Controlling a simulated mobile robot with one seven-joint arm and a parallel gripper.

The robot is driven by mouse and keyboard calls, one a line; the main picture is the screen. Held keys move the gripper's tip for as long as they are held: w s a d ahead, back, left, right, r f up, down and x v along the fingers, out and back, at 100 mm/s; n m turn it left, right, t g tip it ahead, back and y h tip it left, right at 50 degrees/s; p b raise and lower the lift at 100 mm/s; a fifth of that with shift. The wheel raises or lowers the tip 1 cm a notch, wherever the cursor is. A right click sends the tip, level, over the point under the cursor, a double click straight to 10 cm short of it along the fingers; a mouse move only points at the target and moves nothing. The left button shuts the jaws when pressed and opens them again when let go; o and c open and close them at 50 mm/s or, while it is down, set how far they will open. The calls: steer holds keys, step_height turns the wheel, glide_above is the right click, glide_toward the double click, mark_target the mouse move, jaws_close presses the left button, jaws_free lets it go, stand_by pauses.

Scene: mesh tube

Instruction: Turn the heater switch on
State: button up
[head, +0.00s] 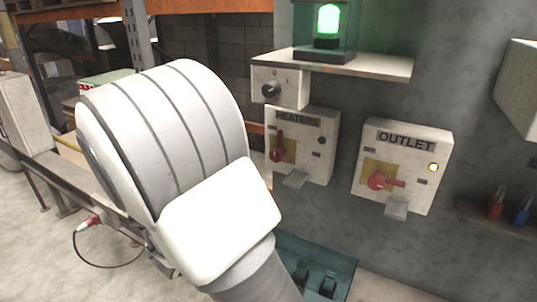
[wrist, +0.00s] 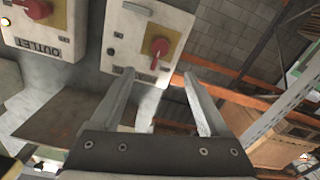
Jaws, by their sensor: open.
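The heaters box (head: 313,165) is a pale panel box on the grey wall, with a red rotary handle (head: 277,150) on a yellow plate. The handle points roughly up and down, and the small lamp (head: 321,140) on the box looks dark. In the wrist view, which is upside down, the heaters box (wrist: 118,42) and its red handle (wrist: 158,48) show just beyond my fingertips. My gripper (wrist: 158,76) is open and empty, its two fingers spread on either side of the handle's line. Whether they touch anything is unclear. My arm hides the gripper in the head view.
A small knob box (head: 287,87) and a shelf (head: 385,67) with a green light (head: 328,18) are above. Metal brackets jut below both boxes.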

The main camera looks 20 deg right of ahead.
mark_target(275, 158)
steer(key=p+x, duration=0.2)
steer(key=x, duration=1.4)
steer(key=shift+w+d, duration=0.25)
steer(key=shift+d, duration=0.1)
jaws_close()
